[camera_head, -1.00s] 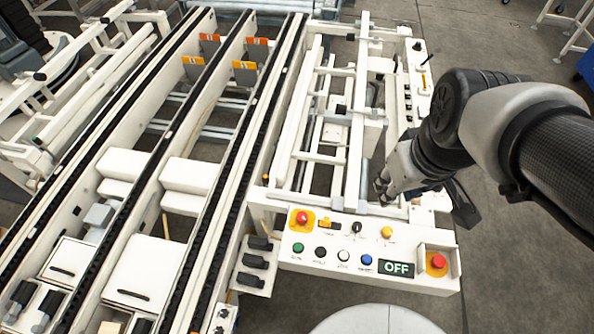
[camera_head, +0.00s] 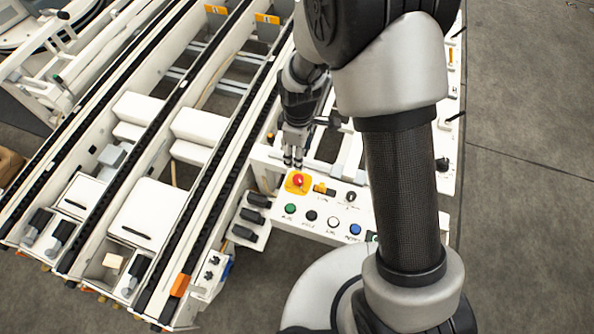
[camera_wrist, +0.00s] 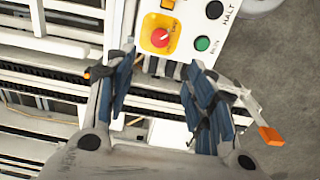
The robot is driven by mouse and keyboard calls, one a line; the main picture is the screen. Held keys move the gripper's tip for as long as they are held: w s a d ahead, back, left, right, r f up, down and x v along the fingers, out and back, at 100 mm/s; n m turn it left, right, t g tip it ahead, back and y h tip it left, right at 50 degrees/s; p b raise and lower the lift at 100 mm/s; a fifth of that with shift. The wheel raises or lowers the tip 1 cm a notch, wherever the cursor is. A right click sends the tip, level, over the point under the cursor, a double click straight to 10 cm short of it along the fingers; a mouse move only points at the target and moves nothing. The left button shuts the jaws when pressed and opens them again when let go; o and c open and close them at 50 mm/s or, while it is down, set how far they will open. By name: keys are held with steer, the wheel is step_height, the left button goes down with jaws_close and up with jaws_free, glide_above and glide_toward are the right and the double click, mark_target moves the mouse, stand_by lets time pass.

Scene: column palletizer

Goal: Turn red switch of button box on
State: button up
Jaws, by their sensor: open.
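The button box (camera_head: 325,228) is a white panel at the front of the machine. A red switch on a yellow plate (camera_head: 298,181) sits at its left end, and shows in the wrist view near the top middle (camera_wrist: 160,38). My gripper (camera_head: 292,160) is open and empty, just behind the red switch, pointing down. In the wrist view its two fingers (camera_wrist: 158,60) are spread apart, with the red switch beyond their tips; no contact shows. My arm hides the panel's right part, including the second red knob and most of the display.
Green (camera_head: 290,208), black (camera_head: 311,216), white (camera_head: 333,222) and blue (camera_head: 354,229) buttons line the panel. A small orange-yellow switch (camera_head: 319,188) and a black knob (camera_head: 350,197) are right of the red switch. Conveyor rails (camera_head: 222,160) run at the left.

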mark_target(298, 178)
step_height(298, 178, down, 15)
steer(key=b, duration=0.3)
steer(key=c, duration=1.1)
steer(key=shift+o, duration=0.2)
